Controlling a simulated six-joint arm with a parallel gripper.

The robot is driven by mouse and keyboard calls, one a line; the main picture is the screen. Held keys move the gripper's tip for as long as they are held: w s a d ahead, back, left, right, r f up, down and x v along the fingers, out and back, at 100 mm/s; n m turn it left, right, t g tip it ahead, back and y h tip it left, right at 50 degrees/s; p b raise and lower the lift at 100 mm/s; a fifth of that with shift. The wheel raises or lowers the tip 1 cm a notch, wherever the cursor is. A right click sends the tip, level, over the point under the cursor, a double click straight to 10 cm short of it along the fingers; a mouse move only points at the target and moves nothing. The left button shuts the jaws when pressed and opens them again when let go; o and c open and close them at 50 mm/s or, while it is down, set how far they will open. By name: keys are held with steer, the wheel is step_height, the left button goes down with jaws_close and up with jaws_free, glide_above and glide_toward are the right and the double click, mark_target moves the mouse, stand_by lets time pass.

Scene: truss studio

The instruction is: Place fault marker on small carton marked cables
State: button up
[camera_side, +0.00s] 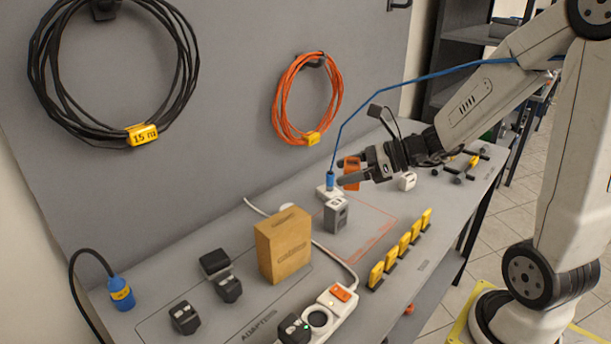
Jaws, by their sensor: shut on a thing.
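The small carton (270,250) is a brown box that stands upright on the grey bench, with dark lettering on its front too small to read surely. My gripper (350,172) is above the bench, behind and to the right of the carton. It is shut on a small orange piece (351,165), which looks like the fault marker. The fingers hide part of it. The marker is apart from the carton, and the carton's top looks bare.
A white power strip (331,301) with an orange part lies in front of the carton. Yellow tags (391,259) stand in a row at right. Dark adapters (216,263) sit at left. A grey adapter (336,214) stands between carton and gripper. A blue cable (420,77) runs along my arm.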

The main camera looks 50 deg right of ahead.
steer(key=s+a+r+n+g+y, duration=0.1)
steer(key=s+a+r, duration=0.1)
steer(key=a, duration=0.5)
steer(key=shift+s+a+r+n+y, duration=0.25)
steer(key=shift+s+r+n+y, duration=0.05)
steer(key=shift+r+n+y, duration=0.1)
steer(key=shift+w, duration=0.1)
glide_above(281, 220)
steer(key=s, duration=0.1)
step_height(281, 220, down, 8)
steer(key=shift+s+f, duration=0.1)
steer(key=shift+w+f, duration=0.5)
steer(key=shift+f, duration=0.05)
